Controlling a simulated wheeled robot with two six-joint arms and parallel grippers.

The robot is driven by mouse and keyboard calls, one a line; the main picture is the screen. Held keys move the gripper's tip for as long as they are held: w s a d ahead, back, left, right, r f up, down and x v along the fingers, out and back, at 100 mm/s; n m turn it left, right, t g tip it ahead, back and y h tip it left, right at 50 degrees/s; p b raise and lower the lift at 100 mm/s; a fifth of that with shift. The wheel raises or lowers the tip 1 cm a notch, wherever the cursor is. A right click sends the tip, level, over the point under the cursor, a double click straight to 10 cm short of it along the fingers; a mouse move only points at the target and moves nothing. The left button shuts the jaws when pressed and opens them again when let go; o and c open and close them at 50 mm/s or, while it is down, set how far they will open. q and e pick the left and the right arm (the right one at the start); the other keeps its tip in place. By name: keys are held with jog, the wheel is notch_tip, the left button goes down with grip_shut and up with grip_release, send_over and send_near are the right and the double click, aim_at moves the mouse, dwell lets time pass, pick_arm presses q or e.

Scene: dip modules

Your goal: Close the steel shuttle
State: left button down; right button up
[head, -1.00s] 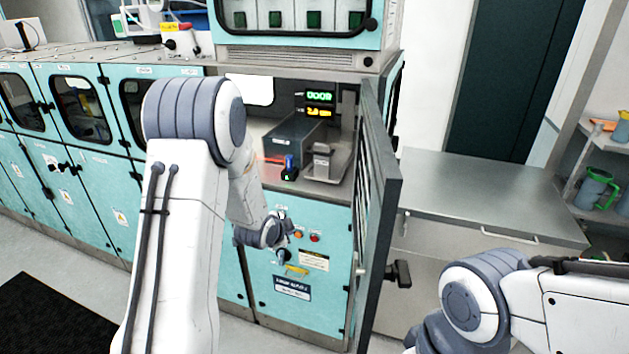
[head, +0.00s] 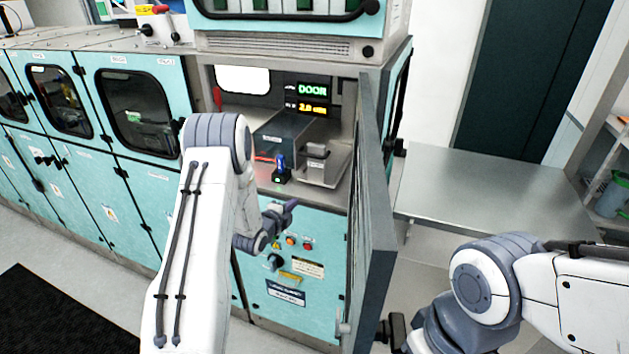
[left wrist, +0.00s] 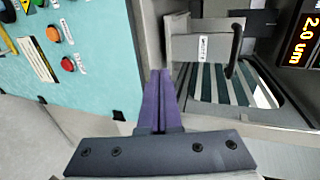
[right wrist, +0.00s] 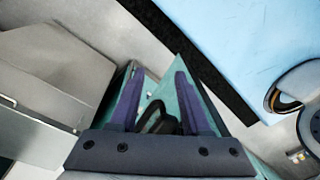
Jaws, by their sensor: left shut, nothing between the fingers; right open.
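The steel shuttle seems to be the upright grey block on a plate (head: 320,168) inside the open bay. In the left wrist view the block (left wrist: 198,48) carries a dark bent handle, and a slotted tray lies beside it. My left gripper (head: 285,208) is shut and empty, just in front of and below the bay's sill; its purple fingers (left wrist: 155,100) show pressed together, apart from the block. My right gripper (right wrist: 160,98) is open, with a black handle (right wrist: 158,118) on a teal panel showing between its fingers; contact cannot be told.
The bay's dark-edged door (head: 372,215) stands open on the right, between my arms. A long dark box (head: 283,138) and a small blue-topped piece (head: 281,166) sit beside the shuttle. A steel table (head: 480,185) stands right of the door.

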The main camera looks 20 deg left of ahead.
aim_at(308, 193)
pick_arm(q)
jog(key=x, duration=0.4)
jog(key=b+x, duration=0.1)
jog(key=x, duration=0.7)
jog(key=shift+w+a+r+b, duration=0.3)
jog(key=shift+r+b, duration=0.05)
jog(key=shift+w, duration=0.9)
pick_arm(e)
jog(key=shift+w+a+f, duration=0.1)
jog(key=shift+f, duration=0.35)
jog(key=shift+w+a+f, duration=0.1)
jog(key=shift+f, duration=0.35)
jog(key=shift+f, duration=0.1)
